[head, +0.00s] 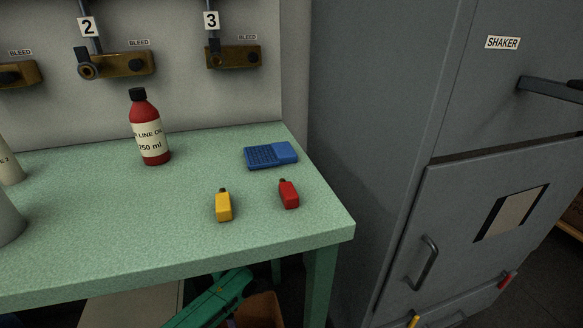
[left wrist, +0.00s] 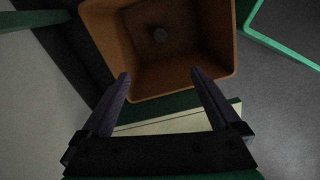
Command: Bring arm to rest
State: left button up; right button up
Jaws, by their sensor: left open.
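My left gripper (left wrist: 160,74) is open, with its two dark fingers spread apart and nothing between them. It is over the near side of an orange-brown bin (left wrist: 88,45) in the left wrist view. A small dark round thing (left wrist: 160,35) shows in the bin; I cannot tell what it is. In the head view, a green part of what looks like my left arm (head: 215,300) is low, below the table's front edge, beside the bin (head: 260,312). The left fingers are not clear there. My right gripper is in neither view.
The green table (head: 90,240) carries a red oil bottle (head: 150,140), a blue ridged item (head: 270,155), a yellow tag-like block (head: 223,206) and a red one (head: 289,194). A grey shaker cabinet (head: 400,130) stands at right. A pale board (left wrist: 180,120) lies below the fingers.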

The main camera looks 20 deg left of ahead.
pick_arm(q)
jog(key=s+d+f+m+t, duration=0.1)
jog(key=s+d+f+m, duration=0.4)
jog(key=m, duration=0.7)
jog(key=s+d+f+m, duration=0.3)
jog(key=s+f+m, duration=0.45)
jog(key=m, duration=0.45)
jog(key=s+a+r+p, duration=0.2)
jog(key=s+p, duration=0.5)
jog(key=p, duration=0.5)
jog(key=s+a+r+m+p, duration=0.1)
jog(key=s+r+p, duration=0.3)
jog(key=s+p, duration=0.4)
jog(key=a+p, duration=0.1)
jog(key=p, duration=0.2)
jog(key=shift+s+a+r+p, duration=0.2)
jog(key=shift+s+r+p, duration=0.1)
jog(key=shift+r+p, duration=0.1)
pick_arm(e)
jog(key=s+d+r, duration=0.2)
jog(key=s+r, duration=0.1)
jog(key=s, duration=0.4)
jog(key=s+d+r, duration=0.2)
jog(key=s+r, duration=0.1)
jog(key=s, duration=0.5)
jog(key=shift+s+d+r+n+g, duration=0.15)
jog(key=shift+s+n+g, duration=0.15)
